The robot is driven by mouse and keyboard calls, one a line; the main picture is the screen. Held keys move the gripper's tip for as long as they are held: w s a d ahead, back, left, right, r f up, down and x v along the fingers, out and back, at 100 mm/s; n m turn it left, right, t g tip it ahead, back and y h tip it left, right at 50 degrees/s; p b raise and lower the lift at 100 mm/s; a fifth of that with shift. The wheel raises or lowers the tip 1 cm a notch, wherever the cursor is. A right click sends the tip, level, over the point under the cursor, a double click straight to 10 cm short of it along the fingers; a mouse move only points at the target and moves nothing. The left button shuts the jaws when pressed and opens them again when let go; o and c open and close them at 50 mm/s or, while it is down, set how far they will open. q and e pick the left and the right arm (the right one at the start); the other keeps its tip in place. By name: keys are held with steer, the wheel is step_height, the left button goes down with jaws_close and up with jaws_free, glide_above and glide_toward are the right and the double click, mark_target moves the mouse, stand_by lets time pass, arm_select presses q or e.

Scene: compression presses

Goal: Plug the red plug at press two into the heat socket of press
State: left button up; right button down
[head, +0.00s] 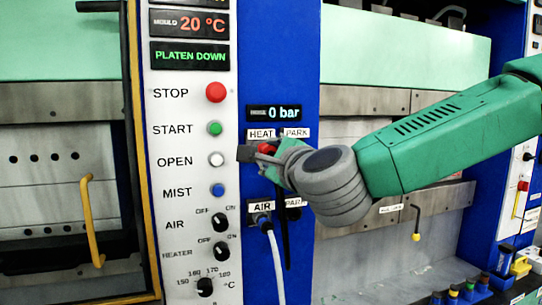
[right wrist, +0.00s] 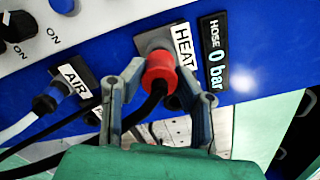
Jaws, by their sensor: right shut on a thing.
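The red plug (right wrist: 158,72) is in the right wrist view, with a black cable running down from it. It sits up against the grey heat socket (right wrist: 152,40) beside the HEAT label. I cannot tell how deep it is seated. My right gripper (head: 264,153) is shut on the red plug, with one finger on either side, in front of the blue panel just below the HEAT label. In the head view only a bit of red (head: 267,146) shows between the fingers, and the gripper hides the socket. My left gripper is not in view.
A white control panel (head: 185,270) with buttons and knobs stands to the left. A yellow handle (head: 91,220) is farther left. Bottles (head: 468,290) stand at the lower right.

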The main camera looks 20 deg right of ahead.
steer(key=shift+w, duration=0.9)
steer(key=c, duration=1.1)
jaws_free()
steer(key=shift+c, duration=0.2)
steer(key=shift+w, duration=0.1)
steer(key=shift+s, duration=0.4)
steer(key=s, duration=1.1)
steer(key=shift+d, duration=0.45)
steer(key=shift+f, duration=0.1)
